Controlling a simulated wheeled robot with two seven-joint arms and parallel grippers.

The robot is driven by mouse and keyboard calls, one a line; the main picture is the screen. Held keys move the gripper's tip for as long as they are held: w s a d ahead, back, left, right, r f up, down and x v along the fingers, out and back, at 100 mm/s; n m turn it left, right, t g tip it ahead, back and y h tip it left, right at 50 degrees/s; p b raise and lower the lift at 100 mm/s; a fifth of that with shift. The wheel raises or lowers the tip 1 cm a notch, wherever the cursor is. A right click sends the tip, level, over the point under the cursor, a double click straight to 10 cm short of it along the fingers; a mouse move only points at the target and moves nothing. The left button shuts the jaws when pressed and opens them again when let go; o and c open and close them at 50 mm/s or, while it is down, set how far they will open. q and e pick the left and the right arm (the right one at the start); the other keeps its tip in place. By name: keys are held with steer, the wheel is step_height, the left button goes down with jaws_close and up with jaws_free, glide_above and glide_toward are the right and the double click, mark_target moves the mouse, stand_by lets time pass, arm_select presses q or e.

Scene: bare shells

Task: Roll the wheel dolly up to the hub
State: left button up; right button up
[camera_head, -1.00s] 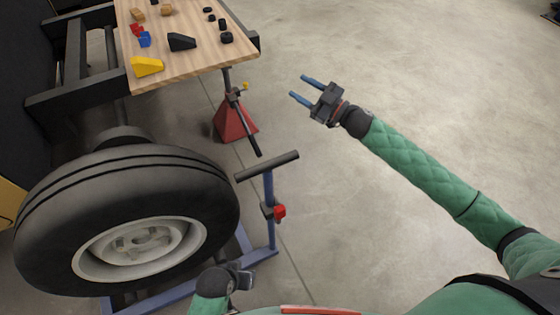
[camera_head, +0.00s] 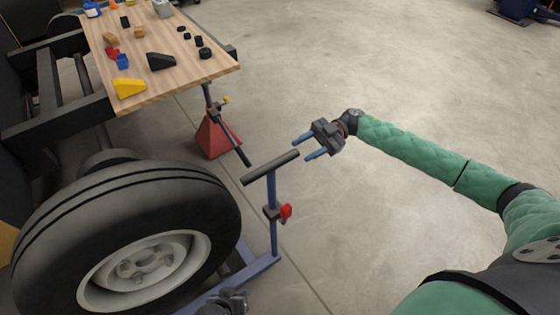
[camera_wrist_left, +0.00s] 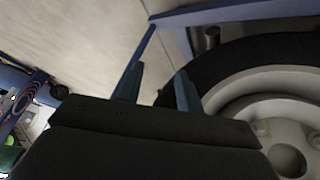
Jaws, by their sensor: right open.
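A blue wheel dolly (camera_head: 262,263) with an upright post carries a large black tyre (camera_head: 215,205) on a pale rim (camera_head: 112,284), standing upright at lower left. A dark T-bar handle (camera_head: 270,168) tops the post, which has a red knob (camera_head: 286,211). A dark axle end (camera_head: 103,160) shows behind the tyre; the hub face is hidden.
A wooden bench top (camera_head: 180,72) with small blocks and black parts is at upper left, beside a dark frame rail (camera_head: 60,118). A red jack stand (camera_head: 213,137) stands behind the handle.

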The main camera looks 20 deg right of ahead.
mark_target(286, 158)
arm_select(q)
steer(key=shift+g, duration=0.3)
steer(key=r, duration=0.2)
steer(key=r+p, duration=0.1)
steer(key=r, duration=0.2)
steer(key=shift+s+a+r, duration=0.1)
steer(key=shift+a+r, duration=0.05)
steer(key=shift+a, duration=0.05)
arm_select(e)
steer(key=x, duration=0.7)
steer(key=shift+a, duration=0.15)
jaws_close()
